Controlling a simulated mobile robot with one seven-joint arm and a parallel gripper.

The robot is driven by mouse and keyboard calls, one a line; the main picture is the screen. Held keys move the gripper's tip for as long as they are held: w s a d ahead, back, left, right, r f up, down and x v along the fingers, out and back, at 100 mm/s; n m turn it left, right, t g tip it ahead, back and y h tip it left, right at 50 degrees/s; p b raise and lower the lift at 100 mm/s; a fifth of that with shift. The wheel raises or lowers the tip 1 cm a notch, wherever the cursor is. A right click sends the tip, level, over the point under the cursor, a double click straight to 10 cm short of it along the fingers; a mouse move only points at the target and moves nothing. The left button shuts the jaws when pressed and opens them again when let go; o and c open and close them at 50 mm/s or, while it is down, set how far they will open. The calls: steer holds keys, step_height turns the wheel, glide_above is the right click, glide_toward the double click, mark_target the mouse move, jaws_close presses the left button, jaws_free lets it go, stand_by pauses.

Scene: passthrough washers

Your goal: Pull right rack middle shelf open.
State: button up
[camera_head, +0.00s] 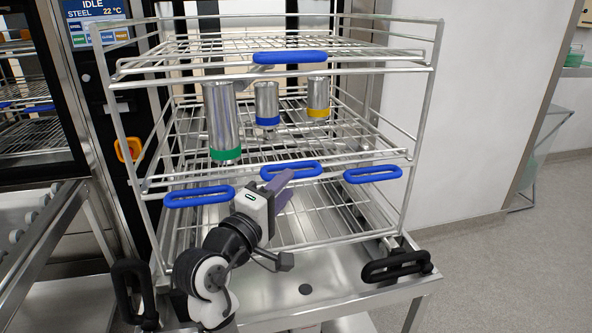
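The wire rack (424,110) stands on a steel trolley. Its middle shelf (165,180) holds three steel cylinders with coloured bands: green (225,154), blue (267,121) and yellow (318,112). A blue loop handle (305,169) sits at the middle of the shelf's front edge. The shelf looks in line with the rack frame. My gripper (287,215) is in front of the rack, just below this handle, and its upper finger overlaps the handle in the picture. I cannot tell whether they touch. The finger gap is unclear from this angle.
Two more blue handles, left (200,196) and right (372,174), flank the middle one. The top shelf has a blue handle (290,57). Black trolley grips (397,266) stick out at the front. Another rack and trolley stand left. Open floor (500,270) lies right.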

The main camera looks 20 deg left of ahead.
steer(key=x, duration=0.5)
steer(key=shift+w+p, duration=0.1)
steer(key=shift+p, duration=0.3)
jaws_close()
